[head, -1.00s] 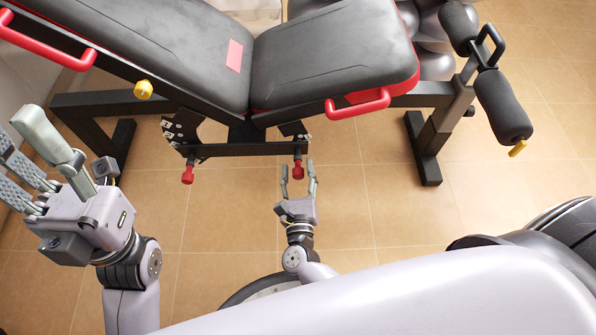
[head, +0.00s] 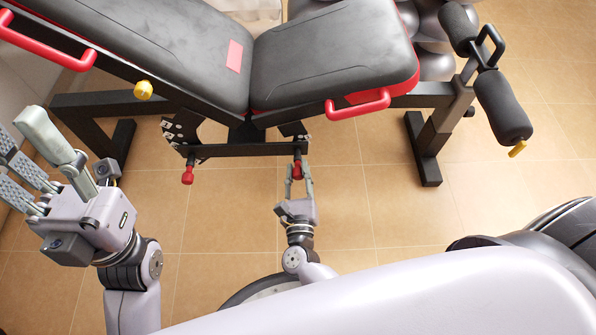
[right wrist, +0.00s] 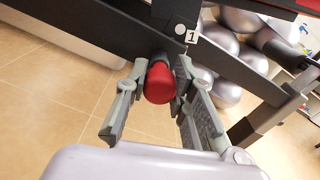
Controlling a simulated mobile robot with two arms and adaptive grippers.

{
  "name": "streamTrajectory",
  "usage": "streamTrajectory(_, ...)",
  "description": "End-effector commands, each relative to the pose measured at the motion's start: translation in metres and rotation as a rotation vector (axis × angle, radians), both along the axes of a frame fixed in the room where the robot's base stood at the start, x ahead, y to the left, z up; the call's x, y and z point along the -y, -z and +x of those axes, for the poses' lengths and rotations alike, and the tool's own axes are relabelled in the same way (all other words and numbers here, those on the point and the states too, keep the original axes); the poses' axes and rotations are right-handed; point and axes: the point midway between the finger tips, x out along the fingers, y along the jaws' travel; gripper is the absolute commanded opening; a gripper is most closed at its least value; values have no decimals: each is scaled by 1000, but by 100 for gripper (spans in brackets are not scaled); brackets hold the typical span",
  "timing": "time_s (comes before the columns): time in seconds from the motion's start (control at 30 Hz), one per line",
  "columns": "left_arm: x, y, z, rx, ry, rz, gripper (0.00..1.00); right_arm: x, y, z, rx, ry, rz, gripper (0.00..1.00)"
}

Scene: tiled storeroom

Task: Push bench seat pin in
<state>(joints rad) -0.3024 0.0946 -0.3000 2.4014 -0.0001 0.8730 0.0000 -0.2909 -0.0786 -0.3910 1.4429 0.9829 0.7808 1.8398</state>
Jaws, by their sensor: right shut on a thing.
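The bench has a black seat (head: 335,55) with a red edge. A red-knobbed pin (head: 297,170) sits under the seat on the right end of the dark lower crossbar (head: 240,150). My right gripper (head: 299,176) is shut on this knob, one finger on each side. In the right wrist view, the red knob (right wrist: 160,83) lies between the fingertips, against the dark bar. How deep the pin sits is hidden. A second red-knobbed pin (head: 188,175) hangs at the bar's left end. My left gripper (head: 18,138) is open and empty at the far left.
A yellow knob (head: 143,89) and red handles (head: 357,104) stick out of the bench frame. A bench leg (head: 428,150) stands to the right of the right gripper. Grey balls (right wrist: 235,60) lie behind the bench. The tiled floor in front is clear.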

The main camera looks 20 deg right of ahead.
Motion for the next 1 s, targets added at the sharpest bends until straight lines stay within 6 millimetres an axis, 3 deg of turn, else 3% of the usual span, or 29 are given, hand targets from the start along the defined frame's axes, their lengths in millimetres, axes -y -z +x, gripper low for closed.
streamTrajectory(0.57, 0, -2, -1, 10, 0, 0, 44, -3, 0, -10, 0, 0, 1, 0)
streamTrajectory(0.6, 0, -2, -1, 12, 0, 1, 44, -3, 0, -10, 0, -1, 1, 24)
streamTrajectory(0.9, 0, -3, -2, 17, 0, 0, 44, -3, 0, -10, 0, 0, 0, 44)
streamTrajectory(1.0, 0, -4, -2, 17, 0, 0, 44, -3, 0, -10, 0, 0, 0, 44)
